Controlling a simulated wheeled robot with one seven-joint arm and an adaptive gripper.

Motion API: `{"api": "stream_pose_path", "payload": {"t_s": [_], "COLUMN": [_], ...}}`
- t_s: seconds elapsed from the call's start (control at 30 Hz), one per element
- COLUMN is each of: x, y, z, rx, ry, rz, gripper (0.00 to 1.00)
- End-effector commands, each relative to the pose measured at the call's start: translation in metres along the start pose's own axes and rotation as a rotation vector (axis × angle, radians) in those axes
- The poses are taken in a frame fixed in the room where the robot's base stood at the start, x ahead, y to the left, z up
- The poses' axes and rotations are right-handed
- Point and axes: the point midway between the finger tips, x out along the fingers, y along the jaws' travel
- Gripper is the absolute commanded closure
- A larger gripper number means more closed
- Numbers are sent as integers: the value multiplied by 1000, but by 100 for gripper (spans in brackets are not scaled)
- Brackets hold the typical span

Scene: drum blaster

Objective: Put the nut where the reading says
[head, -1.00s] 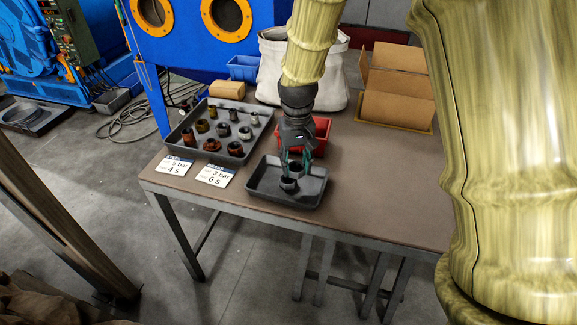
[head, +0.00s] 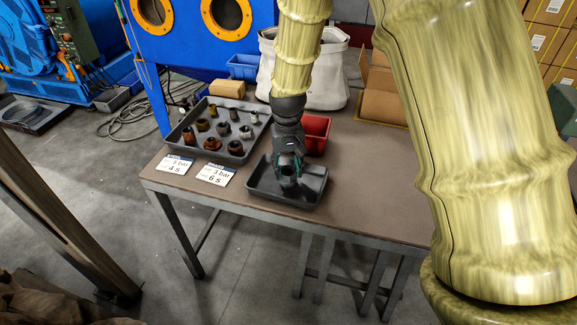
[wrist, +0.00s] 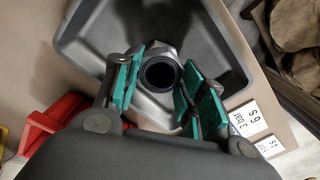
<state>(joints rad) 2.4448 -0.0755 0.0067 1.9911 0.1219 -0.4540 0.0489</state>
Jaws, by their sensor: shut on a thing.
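My gripper (head: 287,180) is over the dark tray (head: 316,191) at the front of the table. In the wrist view my gripper (wrist: 162,80) has its green pads shut on a grey nut (wrist: 169,54) with a round dark hole facing the camera. The tray's grey floor shows behind it; I cannot tell whether the nut touches it. In the head view the nut is mostly hidden by the gripper. Two white cards lie at the table's left: the left card (head: 176,165) reads "4 s", its bar figure unclear; the right card (head: 215,174) reads "3 bar 6 s".
A larger dark tray (head: 243,157) with several brown, grey and brass-coloured fittings stands behind the cards. A red bin (head: 317,133) is just behind my gripper. A blue bin (head: 243,66), white sack (head: 331,80) and cardboard box (head: 384,107) stand at the back. The table's right side is clear.

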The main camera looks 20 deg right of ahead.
Motion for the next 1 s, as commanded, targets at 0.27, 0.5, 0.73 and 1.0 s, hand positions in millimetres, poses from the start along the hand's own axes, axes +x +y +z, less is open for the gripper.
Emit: {"api": "stream_pose_path", "payload": {"t_s": [0.27, 0.5, 0.73, 1.0], "x": [2, 2, -12, -54], "y": [0, 0, 0, 0], "z": [0, 0, -1, 0], "rx": [0, 0, 0, 1], "ry": [-1, -1, 2, 2], "rz": [0, 0, 0, -1], "gripper": [38, 38, 38, 38]}}
